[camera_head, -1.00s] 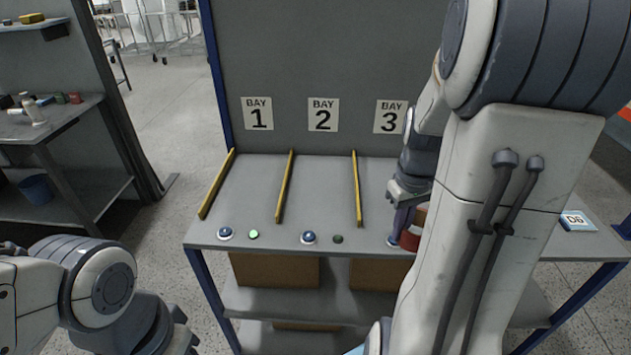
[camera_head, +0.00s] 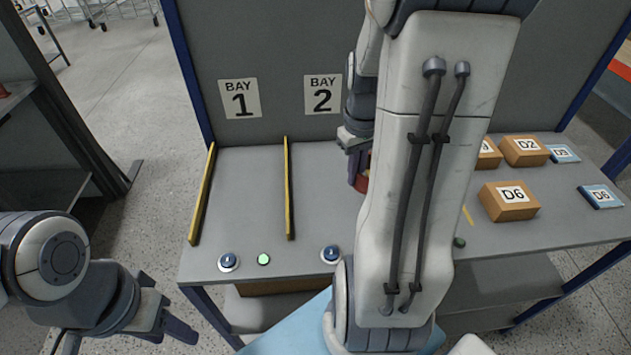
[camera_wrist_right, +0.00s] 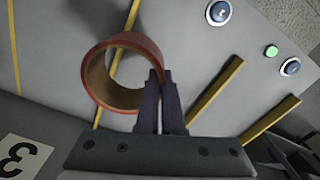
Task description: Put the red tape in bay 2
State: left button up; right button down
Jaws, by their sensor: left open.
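The red tape (camera_wrist_right: 125,72), a ring with a brown inside, is in the right wrist view. My right gripper (camera_wrist_right: 160,78) is shut on its wall, one finger inside the ring and one outside. In the head view the tape (camera_head: 362,172) is only a red sliver beside my right gripper (camera_head: 356,165), mostly hidden by my right arm. The bay 2 label (camera_head: 323,95) is on the back panel, left of the gripper. My left gripper (camera_head: 125,335) is open and empty at lower left, off the table.
Yellow dividers (camera_head: 287,190) stand on the grey table (camera_head: 240,175). Blue buttons (camera_head: 331,255) and a lit green lamp (camera_head: 264,258) line the front edge. Boxes (camera_head: 508,201) and blue packets (camera_head: 600,196) lie at right. The bay 2 floor looks clear where visible.

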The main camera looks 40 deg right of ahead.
send_over(317, 201)
notch_tip(317, 201, down, 5)
jog(key=shift+w+f+p, duration=0.1)
jog(key=shift+f+p, duration=0.1)
jog(key=shift+p, duration=0.1)
jog(key=shift+f, duration=2.05)
jog(key=c, duration=1.1)
grip_release()
jog(key=shift+f, duration=0.15)
jog(key=shift+o, duration=0.2)
